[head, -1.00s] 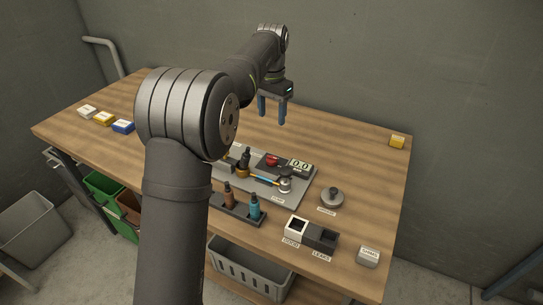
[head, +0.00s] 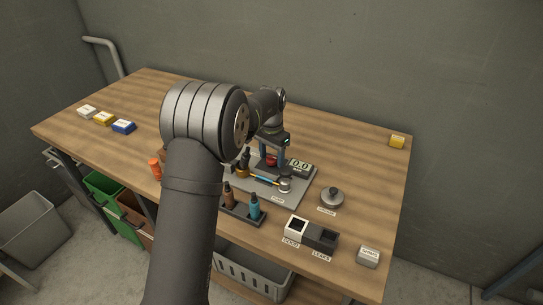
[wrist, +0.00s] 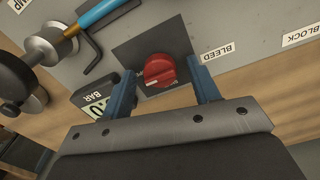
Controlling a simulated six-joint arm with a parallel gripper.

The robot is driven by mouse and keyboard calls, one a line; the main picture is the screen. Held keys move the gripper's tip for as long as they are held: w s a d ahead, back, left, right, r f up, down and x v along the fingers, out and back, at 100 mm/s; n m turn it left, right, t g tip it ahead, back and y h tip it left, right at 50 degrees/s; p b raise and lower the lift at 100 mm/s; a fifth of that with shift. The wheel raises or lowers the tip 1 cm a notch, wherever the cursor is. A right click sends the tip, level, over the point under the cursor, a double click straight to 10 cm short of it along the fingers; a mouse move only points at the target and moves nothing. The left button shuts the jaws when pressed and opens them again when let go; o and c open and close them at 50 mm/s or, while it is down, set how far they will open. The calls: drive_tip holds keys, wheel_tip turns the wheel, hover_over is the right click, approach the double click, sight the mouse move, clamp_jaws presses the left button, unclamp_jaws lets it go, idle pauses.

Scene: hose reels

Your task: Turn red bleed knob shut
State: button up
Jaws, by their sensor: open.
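The red bleed knob (wrist: 159,70) sits on a dark square on the grey plate, beside the BLEED label (wrist: 217,53). In the head view the knob (head: 271,161) shows partly between my fingers. My gripper (head: 273,160) points down over it, open. In the wrist view the two blue fingers of my gripper (wrist: 161,78) stand on either side of the knob, with a gap on both sides. I cannot tell how far the fingertips are above the plate.
The gauge (head: 300,167) reading 0.0 stands close to the knob. A blue and yellow hose piece (head: 265,180) with metal fittings lies on the plate (head: 298,198). A rack with bottles (head: 242,208) and two small bins (head: 311,234) stand nearer the front. The table's right back is mostly clear.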

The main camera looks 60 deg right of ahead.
drive_tip(key=shift+f, duration=0.1)
drive_tip(key=c, duration=1)
drive_tip(key=shift+n, duration=0.4)
drive_tip(key=n, duration=0.3)
drive_tip(key=shift+n, duration=0.4)
drive_tip(key=n, duration=0.4)
drive_tip(key=shift+n, duration=0.3)
drive_tip(key=n, duration=0.8)
drive_tip(key=shift+n, duration=0.3)
